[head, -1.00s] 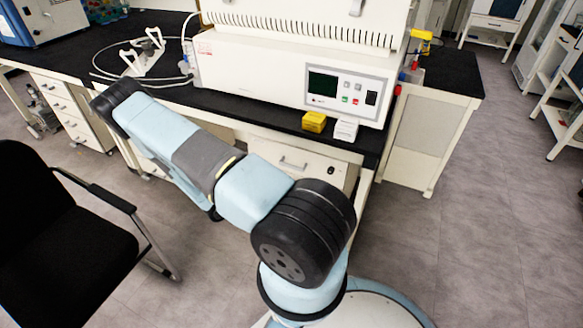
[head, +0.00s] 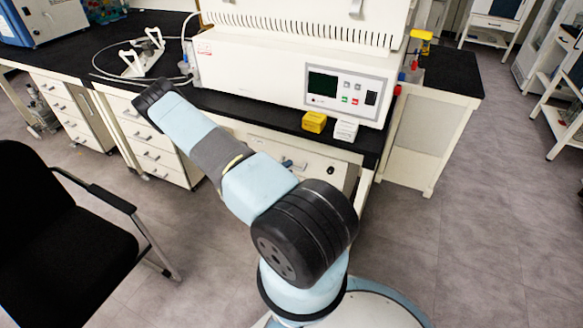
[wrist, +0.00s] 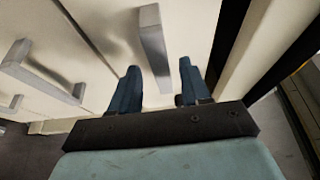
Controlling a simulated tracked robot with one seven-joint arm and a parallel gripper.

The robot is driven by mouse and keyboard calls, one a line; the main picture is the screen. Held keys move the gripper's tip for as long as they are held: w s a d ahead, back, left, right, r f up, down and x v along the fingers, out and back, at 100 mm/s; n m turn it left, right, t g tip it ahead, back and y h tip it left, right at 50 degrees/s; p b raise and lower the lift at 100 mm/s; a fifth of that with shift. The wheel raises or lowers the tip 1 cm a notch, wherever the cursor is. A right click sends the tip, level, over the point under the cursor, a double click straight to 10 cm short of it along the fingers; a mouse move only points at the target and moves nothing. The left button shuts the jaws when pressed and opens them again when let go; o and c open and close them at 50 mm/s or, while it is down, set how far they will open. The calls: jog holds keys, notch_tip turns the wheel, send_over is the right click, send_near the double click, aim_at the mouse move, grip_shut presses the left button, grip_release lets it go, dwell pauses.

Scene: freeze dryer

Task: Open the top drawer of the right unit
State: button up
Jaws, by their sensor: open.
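The right unit's top drawer (head: 318,168) is a cream front under the black bench top, mostly hidden behind my arm in the head view. It looks closed. Its grey bar handle (wrist: 153,45) shows in the wrist view, running between the lines of my two blue fingers. My gripper (wrist: 158,82) is open, with one finger on each side of the handle's near end. I cannot tell whether either finger touches it. In the head view only a small blue part of my gripper (head: 288,163) shows at the drawer front.
A white instrument (head: 290,75) stands on the black bench, with a yellow box (head: 314,122) at its front edge. Another drawer unit (head: 150,140) stands to the left. A black chair (head: 60,240) is at lower left. The floor (head: 480,210) at right is clear.

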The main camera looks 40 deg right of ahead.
jog(key=shift+d, duration=1.3)
grip_shut()
